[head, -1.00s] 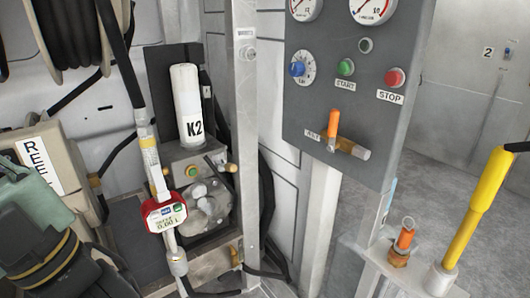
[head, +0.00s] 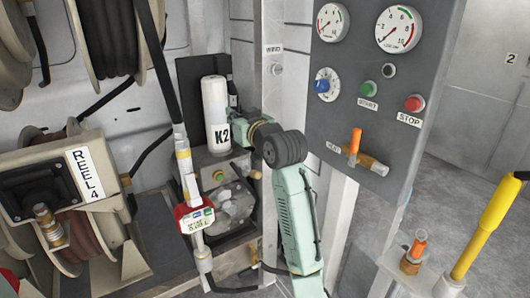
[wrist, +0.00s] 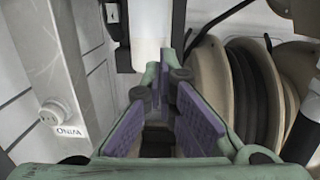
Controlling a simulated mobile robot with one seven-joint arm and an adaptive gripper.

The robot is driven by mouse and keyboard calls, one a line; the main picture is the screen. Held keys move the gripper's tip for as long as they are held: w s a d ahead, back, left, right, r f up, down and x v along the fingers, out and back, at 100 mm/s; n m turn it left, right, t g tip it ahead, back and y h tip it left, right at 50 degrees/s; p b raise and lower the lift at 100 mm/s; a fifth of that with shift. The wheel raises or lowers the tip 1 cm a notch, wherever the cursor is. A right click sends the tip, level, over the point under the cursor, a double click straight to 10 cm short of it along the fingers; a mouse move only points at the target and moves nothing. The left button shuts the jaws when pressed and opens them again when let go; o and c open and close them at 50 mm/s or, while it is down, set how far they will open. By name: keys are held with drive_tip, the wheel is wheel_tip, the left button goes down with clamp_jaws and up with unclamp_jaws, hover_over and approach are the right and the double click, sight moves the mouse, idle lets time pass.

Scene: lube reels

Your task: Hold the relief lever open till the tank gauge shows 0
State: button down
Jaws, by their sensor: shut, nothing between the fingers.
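The orange-handled lever (head: 355,142) stands upright on a brass valve on the grey panel (head: 345,115); its label is too small to read surely. Two round gauges, the left one (head: 332,22) and the right one (head: 399,28), sit above it. Their needles seem to point low left; I cannot tell which is the tank gauge. My gripper (head: 234,103) is left of the panel, beside the white K2 cylinder (head: 216,115), well away from the lever. In the wrist view its purple-padded fingers (wrist: 168,72) are shut and empty, pointing toward the white cylinder (wrist: 152,30).
A metal post (head: 270,100) stands between the cylinder and the panel. A red-framed meter (head: 195,216) hangs on a hose below K2. Hose reels (head: 108,40) fill the left. A yellow handle (head: 485,230) rises at the right, near open floor.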

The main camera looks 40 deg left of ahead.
drive_tip(key=w+d+f+m+g+h+p, duration=0.1)
drive_tip(key=w+d+f+g+h+p, duration=0.1)
drive_tip(key=w+d+f+h, duration=0.3)
drive_tip(key=w+d+f+g, duration=0.1)
drive_tip(key=w+d+f, duration=0.2)
drive_tip(key=shift+f+m+g, duration=0.3)
drive_tip(key=shift+f, duration=0.05)
drive_tip(key=p, duration=0.3)
hover_over(251, 173)
drive_tip(key=w+d, duration=0.2)
drive_tip(key=w, duration=0.1)
wheel_tip(251, 173, down, 5)
drive_tip(key=f, duration=0.2)
drive_tip(key=s+f, duration=0.1)
drive_tip(key=f, duration=0.1)
drive_tip(key=shift+f+p, duration=0.1)
drive_tip(key=shift+p, duration=0.25)
